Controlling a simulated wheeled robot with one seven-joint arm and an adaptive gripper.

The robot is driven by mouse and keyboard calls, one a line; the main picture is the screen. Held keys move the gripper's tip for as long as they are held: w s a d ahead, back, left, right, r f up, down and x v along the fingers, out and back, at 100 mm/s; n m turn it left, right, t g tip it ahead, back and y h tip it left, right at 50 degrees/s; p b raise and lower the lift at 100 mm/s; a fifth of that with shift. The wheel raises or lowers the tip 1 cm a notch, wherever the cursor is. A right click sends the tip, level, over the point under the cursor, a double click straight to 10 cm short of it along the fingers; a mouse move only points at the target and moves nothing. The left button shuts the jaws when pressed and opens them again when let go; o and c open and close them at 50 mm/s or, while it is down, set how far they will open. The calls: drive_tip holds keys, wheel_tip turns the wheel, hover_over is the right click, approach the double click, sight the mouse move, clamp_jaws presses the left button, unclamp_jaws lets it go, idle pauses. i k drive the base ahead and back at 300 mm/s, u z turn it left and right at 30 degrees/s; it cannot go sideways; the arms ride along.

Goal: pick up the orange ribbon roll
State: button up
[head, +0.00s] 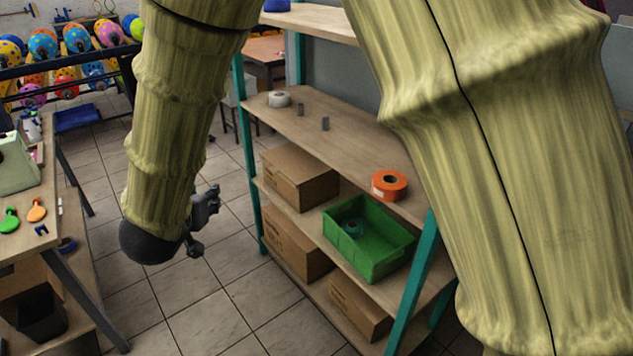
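The orange ribbon roll (389,186) lies flat on the upper wooden shelf (345,148), near its front right end. It has a dark hole in the middle. My gripper (204,222) hangs left of the shelf unit, over the tiled floor, well apart from the roll. It is small and partly hidden behind the end of my covered arm, and I cannot tell whether its fingers are open. Nothing visible is held in it. My arm also covers part of the shelf's right end.
A white roll (279,99) and two small grey blocks (324,124) share the shelf. A green crate (370,262) and cardboard boxes (300,180) stand below. A teal post (413,285) rises near the roll. A work table (35,232) is at left; tiled floor lies between.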

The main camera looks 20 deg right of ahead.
sight(388, 185)
drive_tip(key=u, duration=1.9)
drive_tip(key=k, duration=1.75)
drive_tip(key=z, duration=1.25)
